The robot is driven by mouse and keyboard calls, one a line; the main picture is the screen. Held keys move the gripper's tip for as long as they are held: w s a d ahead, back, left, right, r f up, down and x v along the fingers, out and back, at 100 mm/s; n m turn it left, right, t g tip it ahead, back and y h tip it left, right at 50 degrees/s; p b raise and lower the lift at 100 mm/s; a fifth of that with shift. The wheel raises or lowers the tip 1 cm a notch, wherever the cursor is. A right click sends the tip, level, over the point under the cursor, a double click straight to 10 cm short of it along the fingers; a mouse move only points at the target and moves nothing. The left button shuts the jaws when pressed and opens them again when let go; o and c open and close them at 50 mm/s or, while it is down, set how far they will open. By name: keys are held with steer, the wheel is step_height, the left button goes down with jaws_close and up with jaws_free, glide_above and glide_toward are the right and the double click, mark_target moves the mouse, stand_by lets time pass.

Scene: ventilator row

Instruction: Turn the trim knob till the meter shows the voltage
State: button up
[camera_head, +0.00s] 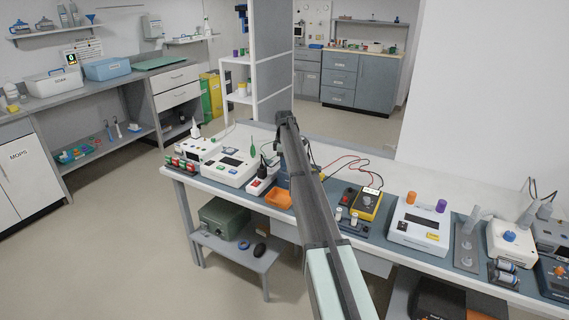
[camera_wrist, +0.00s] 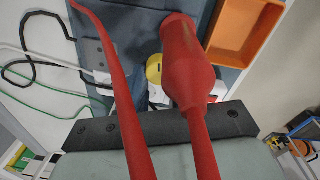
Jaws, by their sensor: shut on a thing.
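A yellow meter (camera_head: 366,205) stands on the bench right of my arm; its reading is too small to make out. Red leads (camera_head: 349,166) loop behind it. My gripper (camera_wrist: 160,124) shows as a dark bar in the wrist view, shut on a red probe-like piece with a thick handle (camera_wrist: 187,62). A long red strip, perhaps its lead (camera_wrist: 122,95), runs beside it. In the head view my arm hides the gripper's tips. A round yellow part (camera_wrist: 154,69) sits beyond the red handle; I cannot tell if it is the trim knob.
An orange tray (camera_wrist: 262,18) lies close by at the wrist view's upper right. White boxes (camera_head: 231,168) stand left of my arm. A white unit with orange and purple knobs (camera_head: 419,228) stands to the right. Black and green cables (camera_wrist: 45,102) lie at the wrist view's left.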

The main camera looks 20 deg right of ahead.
steer(key=m, duration=0.6)
steer(key=shift+m, duration=0.4)
steer(key=m, duration=0.6)
steer(key=shift+m+g, duration=0.3)
stand_by(0.3)
steer(key=o, duration=1.1)
steer(key=shift+w, duration=0.1)
steer(key=shift+c, duration=0.2)
steer(key=shift+r, duration=0.1)
step_height(320, 180, up, 14)
steer(key=shift+a, duration=0.35)
steer(key=shift+f, duration=0.2)
